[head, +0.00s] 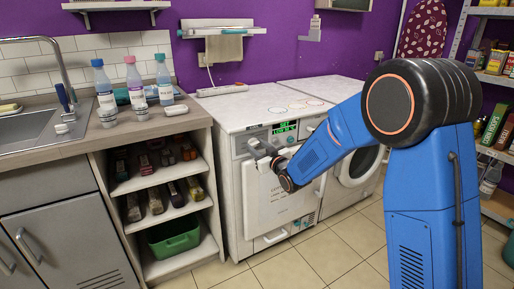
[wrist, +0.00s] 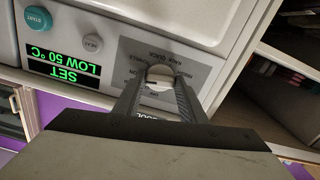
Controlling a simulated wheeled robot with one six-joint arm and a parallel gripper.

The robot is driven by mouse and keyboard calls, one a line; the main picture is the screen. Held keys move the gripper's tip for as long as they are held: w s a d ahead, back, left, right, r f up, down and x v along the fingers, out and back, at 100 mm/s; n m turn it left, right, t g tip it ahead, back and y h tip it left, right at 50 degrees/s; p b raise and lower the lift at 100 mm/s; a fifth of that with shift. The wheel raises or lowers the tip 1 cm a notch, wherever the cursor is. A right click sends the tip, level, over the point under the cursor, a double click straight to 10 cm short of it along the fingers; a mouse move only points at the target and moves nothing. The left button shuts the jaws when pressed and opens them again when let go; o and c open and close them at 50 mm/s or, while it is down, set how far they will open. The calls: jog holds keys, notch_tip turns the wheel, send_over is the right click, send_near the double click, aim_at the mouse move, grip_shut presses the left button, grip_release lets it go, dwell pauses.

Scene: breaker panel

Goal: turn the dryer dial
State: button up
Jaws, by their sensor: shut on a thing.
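The dryer (head: 228,180) is the white machine nearest the wooden counter. Its round pale dial (wrist: 160,73) sits on a grey printed patch in the wrist view, which shows the panel upside down. My gripper (wrist: 160,88) is shut on the dial, one finger on each side. In the head view my gripper (head: 262,152) is at the dryer's upper front and hides the dial. The green display (wrist: 63,72) reads "SET" and "LOW 50 °C". The dial's pointer is too unclear to read.
A blue START button (wrist: 38,19) and a NEXT button (wrist: 93,43) are beside the dial. A second machine with a round door (head: 357,165) stands to the right. An open shelf unit (head: 205,175) stands close on the left. The tiled floor (head: 290,270) in front is clear.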

jog(key=shift+f+n, duration=0.15)
jog(key=shift+n, duration=7.75)
jog(key=shift+s, duration=0.1)
jog(key=o, duration=1)
jog(key=shift+d, duration=0.1)
jog(key=v, duration=1.7)
jog(key=shift+s+d, duration=0.1)
jog(key=shift+d, duration=0.05)
